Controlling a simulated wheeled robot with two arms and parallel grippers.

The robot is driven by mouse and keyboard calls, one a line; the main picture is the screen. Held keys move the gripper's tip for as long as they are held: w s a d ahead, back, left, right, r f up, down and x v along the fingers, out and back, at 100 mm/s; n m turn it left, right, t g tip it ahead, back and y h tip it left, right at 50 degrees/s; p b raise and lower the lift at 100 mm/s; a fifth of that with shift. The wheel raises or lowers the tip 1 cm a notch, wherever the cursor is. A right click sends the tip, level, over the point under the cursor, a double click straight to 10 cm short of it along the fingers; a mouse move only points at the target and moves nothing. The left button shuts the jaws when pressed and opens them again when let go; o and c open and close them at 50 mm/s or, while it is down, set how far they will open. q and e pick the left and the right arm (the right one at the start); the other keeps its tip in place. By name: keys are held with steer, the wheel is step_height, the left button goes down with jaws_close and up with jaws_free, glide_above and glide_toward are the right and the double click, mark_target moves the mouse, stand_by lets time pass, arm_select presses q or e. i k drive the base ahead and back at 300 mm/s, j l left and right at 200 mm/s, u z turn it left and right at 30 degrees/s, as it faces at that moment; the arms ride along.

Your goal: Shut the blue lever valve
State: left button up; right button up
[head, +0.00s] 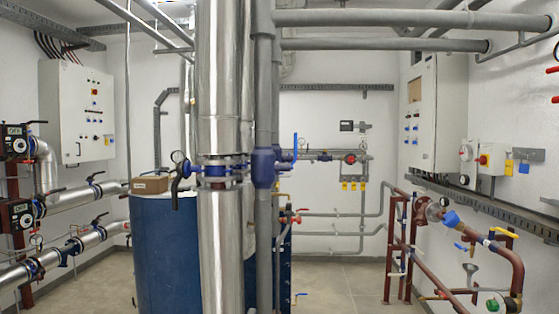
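A blue valve body (264,168) sits on the grey vertical pipe in the middle of the head view. A blue lever (295,147) stands upright just to its right. It appears to belong to this valve, but the joint between them is hard to make out. A smaller blue handle (461,246) shows on the red pipework at the right. Neither of my grippers is in view.
A wide silver insulated pipe (220,80) with blue flanges stands left of the valve. A blue tank (160,245) with a cardboard box (149,185) is behind it. Red pipes (480,280) stand at the right. Tiled floor (345,280) is open at centre right.

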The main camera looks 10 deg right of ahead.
mark_target(295, 139)
steer(key=i+l, duration=0.1)
steer(key=l, duration=0.7)
steer(key=i+l+u, duration=0.1)
steer(key=l, duration=0.7)
steer(key=i+u, duration=0.1)
steer(key=u, duration=0.4)
steer(key=i+l+u, duration=0.1)
steer(key=u, duration=0.4)
